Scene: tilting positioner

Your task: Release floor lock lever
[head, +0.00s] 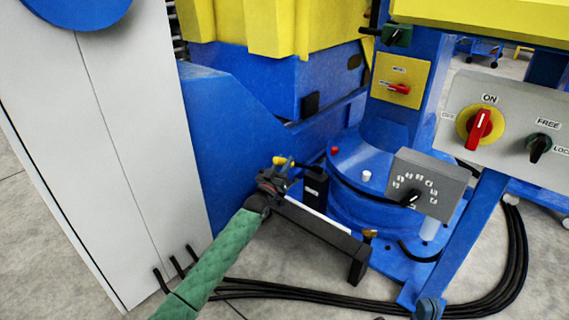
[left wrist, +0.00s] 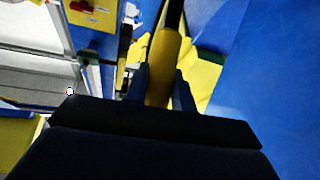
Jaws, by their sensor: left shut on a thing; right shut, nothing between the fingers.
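The floor lock lever is a short dark rod with a yellow grip (head: 280,160), beside a small black upright block (head: 316,186) low on the blue machine. My left gripper (head: 284,166) reaches it from the lower left and is shut at the yellow grip. In the left wrist view the yellow grip (left wrist: 162,62) stands between the two fingers (left wrist: 160,90). The fingers hide part of the lever, and its pivot is hard to make out. My right gripper is not in view.
A grey cabinet (head: 100,130) stands close on the left. A numbered dial box (head: 430,184) and a grey panel with a red ON switch (head: 480,125) are at the right.

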